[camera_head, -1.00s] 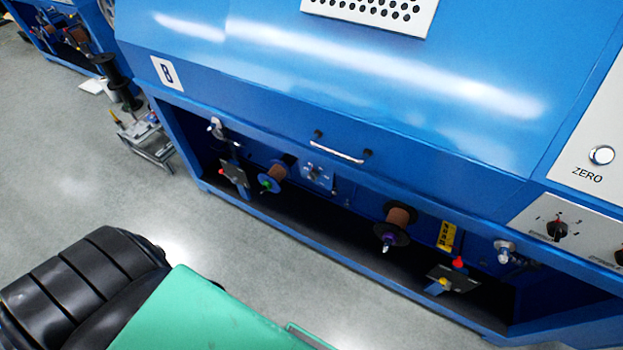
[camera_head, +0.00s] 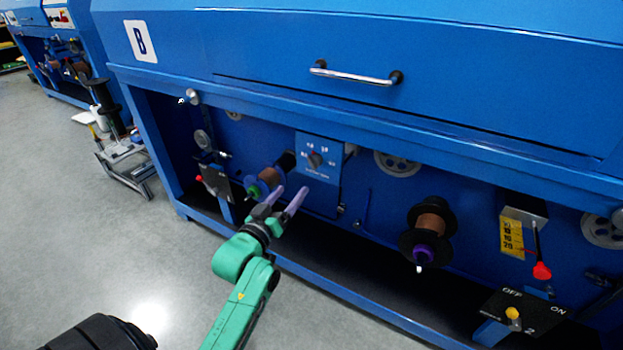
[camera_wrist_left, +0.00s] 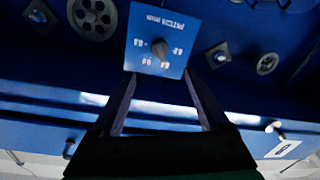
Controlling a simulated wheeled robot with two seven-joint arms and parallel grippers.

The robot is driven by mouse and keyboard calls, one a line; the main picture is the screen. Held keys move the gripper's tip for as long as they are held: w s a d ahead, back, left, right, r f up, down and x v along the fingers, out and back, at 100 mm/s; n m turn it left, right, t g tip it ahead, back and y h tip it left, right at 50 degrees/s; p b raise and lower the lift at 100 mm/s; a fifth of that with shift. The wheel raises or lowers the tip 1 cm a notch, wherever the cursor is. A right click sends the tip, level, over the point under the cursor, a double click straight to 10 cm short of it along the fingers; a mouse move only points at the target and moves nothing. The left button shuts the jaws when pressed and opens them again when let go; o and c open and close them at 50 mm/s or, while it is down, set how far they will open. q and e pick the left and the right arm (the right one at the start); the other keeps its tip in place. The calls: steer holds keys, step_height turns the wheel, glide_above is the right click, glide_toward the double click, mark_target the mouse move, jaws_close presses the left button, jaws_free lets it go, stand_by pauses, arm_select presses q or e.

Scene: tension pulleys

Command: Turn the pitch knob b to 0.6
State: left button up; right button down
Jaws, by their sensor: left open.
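The pitch knob (camera_head: 315,160) is a small dark knob on a light blue square plate (camera_head: 318,174) with white numbers, set inside the blue machine marked B. In the left wrist view the knob (camera_wrist_left: 160,49) sits on its plate (camera_wrist_left: 146,65) beyond the fingers, and the plate appears upside down. My left gripper (camera_head: 283,198) has purple fingers, is open and empty, and is below and left of the plate, apart from the knob. In the left wrist view the open fingers (camera_wrist_left: 160,95) point toward the plate. The knob's exact setting is too small to read. My right gripper is out of view.
A copper-coloured spool (camera_head: 272,178) is close to the left gripper on its left. Another spool (camera_head: 430,225) sticks out to the right. A long handle (camera_head: 355,75) is on the cover above. A red-tipped lever (camera_head: 541,270) hangs at right. Grey floor lies in front.

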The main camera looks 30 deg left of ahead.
mark_target(312, 166)
arm_select(q)
steer(key=w, duration=0.4)
steer(key=w+b, duration=0.1)
steer(key=w, duration=0.3)
steer(key=w+b, duration=0.1)
steer(key=w, duration=0.3)
steer(key=shift+w+a+f, duration=0.1)
steer(key=shift+a, duration=0.2)
steer(key=shift+w, duration=0.5)
jaws_close()
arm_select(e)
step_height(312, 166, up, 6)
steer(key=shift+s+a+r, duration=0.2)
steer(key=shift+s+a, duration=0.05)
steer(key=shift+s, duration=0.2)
